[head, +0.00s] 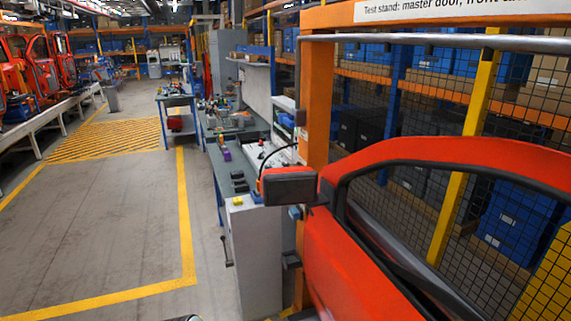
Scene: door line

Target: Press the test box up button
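A grey upright cabinet or box (255,262) stands beside the orange post of the test stand. It may be the test box, but I cannot tell for sure. A small yellow piece (237,201) shows on its top. No up button can be made out. The mirror of the red door hides part of the box's top. Neither of my grippers can be made out. Only a small dark sliver shows at the bottom edge, and I cannot tell what it is.
The red door (345,262) with its dark mirror (289,186) fills the right front, under the orange test stand frame (317,100). A workbench (232,165) with tools stands behind the box. Grey floor (105,225) with yellow lines is clear on the left.

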